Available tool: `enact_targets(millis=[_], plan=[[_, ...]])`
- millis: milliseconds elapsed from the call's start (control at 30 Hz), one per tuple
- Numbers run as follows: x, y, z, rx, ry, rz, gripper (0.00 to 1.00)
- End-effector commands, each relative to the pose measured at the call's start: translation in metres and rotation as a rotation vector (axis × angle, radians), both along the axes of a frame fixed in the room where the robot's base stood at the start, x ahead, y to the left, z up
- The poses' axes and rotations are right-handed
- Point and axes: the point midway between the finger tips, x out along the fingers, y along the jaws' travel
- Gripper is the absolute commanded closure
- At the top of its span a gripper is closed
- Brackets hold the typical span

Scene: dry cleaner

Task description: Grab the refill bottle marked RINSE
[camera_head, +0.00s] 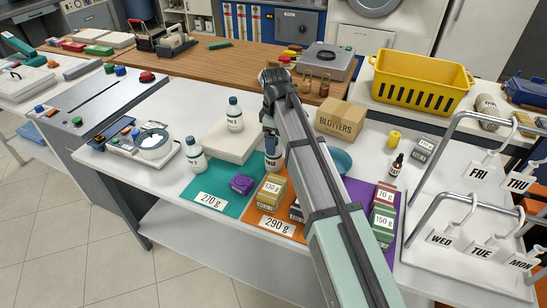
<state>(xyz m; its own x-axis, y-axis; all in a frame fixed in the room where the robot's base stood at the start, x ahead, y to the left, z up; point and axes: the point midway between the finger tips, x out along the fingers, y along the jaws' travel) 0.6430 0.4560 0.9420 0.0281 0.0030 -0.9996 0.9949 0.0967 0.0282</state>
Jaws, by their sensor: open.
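My gripper (268,127) points down just above or around the bottle's top. Its fingers are small and dark, and I cannot tell whether they touch the bottle. Two similar bottles stand to the left: one (235,116) on a white box, one (194,156) on the table. Their labels are too small to read surely.
A teal mat (222,183) marked 270 g, an orange mat (257,220) marked 290 g and a purple mat hold small boxes. A metal rack (452,150) is further right.

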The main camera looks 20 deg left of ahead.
Motion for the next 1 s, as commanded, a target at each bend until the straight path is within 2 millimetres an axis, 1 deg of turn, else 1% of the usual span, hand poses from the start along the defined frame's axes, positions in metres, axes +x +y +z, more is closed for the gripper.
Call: enact_targets(millis=[167,300,400,600,1000], plan=[[-0.006,0.004,-0.023,-0.001,0.001,0.001,0.10],[-0.004,0.004,-0.039,-0.001,0.001,0.000,0.10],[-0.004,0.004,-0.044,0.000,0.000,0.000,0.10],[-0.004,0.004,-0.044,0.000,-0.001,0.000,0.11],[-0.004,0.004,-0.043,0.000,0.000,0.000,0.49]])
